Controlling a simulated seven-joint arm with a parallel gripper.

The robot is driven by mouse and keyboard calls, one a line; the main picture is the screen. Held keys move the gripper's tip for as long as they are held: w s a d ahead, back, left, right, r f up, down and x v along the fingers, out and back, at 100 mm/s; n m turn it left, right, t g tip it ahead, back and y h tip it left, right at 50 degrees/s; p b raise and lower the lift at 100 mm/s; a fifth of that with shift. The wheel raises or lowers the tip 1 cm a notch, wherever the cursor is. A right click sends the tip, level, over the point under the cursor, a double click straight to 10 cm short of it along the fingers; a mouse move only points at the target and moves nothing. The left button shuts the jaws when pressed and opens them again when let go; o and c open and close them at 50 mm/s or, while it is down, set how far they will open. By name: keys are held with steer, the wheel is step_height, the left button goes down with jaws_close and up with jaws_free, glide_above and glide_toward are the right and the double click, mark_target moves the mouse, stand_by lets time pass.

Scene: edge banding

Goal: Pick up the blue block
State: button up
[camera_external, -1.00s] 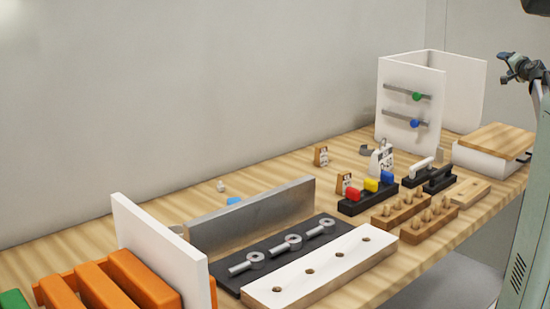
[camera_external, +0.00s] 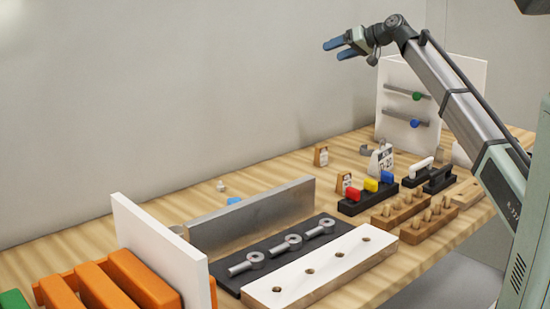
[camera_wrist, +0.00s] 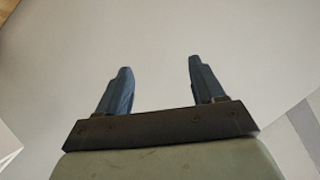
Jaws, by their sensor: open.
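A small flat blue block (camera_external: 234,201) lies on the table behind the grey metal plate, which hides part of it. Another blue piece (camera_external: 387,187) sits in the black rack beside a yellow and a red piece. My gripper (camera_external: 331,49) is high above the table at the upper right, its two blue fingers pointing left, well away from both.
The upright metal plate (camera_external: 255,212) and a white panel (camera_external: 160,245) stand near the blue block. A small pale object (camera_external: 221,186) lies behind it. Orange blocks (camera_external: 130,280) fill the front left. A white slider stand (camera_external: 408,90) is at the back right. The table along the wall is mostly clear.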

steer(key=s+a+f+n+g+h, duration=0.25)
steer(key=s+a+f+n, duration=0.3)
steer(key=s+a, duration=0.4)
steer(key=n+g+h, duration=0.4)
steer(key=n+h, duration=0.5)
steer(key=n, duration=0.2)
glide_above(234, 199)
step_height(234, 199, down, 14)
steer(key=r, duration=0.1)
steer(key=shift+m, duration=0.25)
steer(key=f, duration=0.8)
steer(key=shift+s+a+f, duration=0.15)
steer(key=shift+s+a, duration=0.1)
steer(key=shift+s, duration=0.1)
steer(key=shift+w+d+f, duration=0.15)
steer(key=shift+f, duration=1.2)
steer(key=shift+w+d+f, duration=0.1)
steer(key=shift+f, duration=1.2)
steer(key=shift+c, duration=0.3)
steer(key=c, duration=1)
